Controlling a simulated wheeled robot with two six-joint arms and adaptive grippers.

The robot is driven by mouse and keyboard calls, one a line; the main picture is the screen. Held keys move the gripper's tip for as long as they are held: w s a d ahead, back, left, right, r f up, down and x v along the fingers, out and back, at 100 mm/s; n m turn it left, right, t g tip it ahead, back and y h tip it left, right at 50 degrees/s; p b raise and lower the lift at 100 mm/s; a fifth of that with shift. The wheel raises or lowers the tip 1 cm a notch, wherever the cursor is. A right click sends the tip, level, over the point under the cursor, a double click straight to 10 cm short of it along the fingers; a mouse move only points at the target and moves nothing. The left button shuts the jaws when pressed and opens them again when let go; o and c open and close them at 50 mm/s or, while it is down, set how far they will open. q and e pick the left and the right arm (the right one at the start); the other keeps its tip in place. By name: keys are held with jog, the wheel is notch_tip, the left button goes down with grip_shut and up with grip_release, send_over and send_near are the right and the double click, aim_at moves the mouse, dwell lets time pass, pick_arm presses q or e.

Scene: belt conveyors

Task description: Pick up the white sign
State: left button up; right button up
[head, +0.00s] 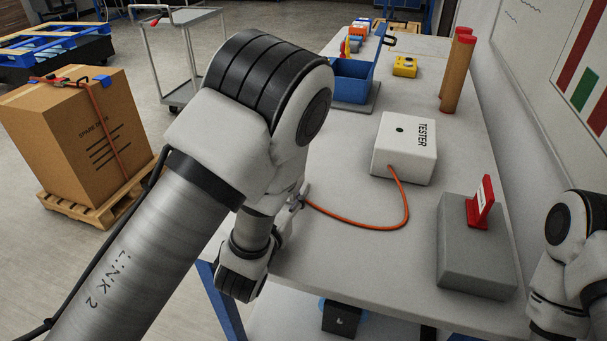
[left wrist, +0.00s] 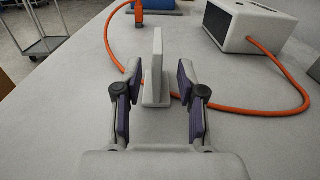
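A thin white upright sign (left wrist: 157,62) on a small flat base stands on the table in the left wrist view. My left gripper (left wrist: 158,78) is open, with one finger on each side of the sign and a visible gap to each. In the head view my left gripper (head: 297,200) is mostly hidden by my own left arm, and the sign cannot be made out there. My right gripper is not in view; only part of my right arm shows at the right edge.
An orange cable (left wrist: 268,112) runs from the white tester box (head: 404,150) and passes behind the sign. A grey block (head: 470,255) bears a red stand (head: 481,207). A blue bin (head: 351,88) stands farther back. Bare tabletop surrounds the sign's near side.

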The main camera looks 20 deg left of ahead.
pick_arm(q)
jog(key=w, duration=0.2)
jog(key=w+p, duration=0.1)
jog(key=w, duration=0.4)
jog(key=shift+w+r, duration=0.25)
jog(key=shift+s+d, duration=0.1)
grip_shut()
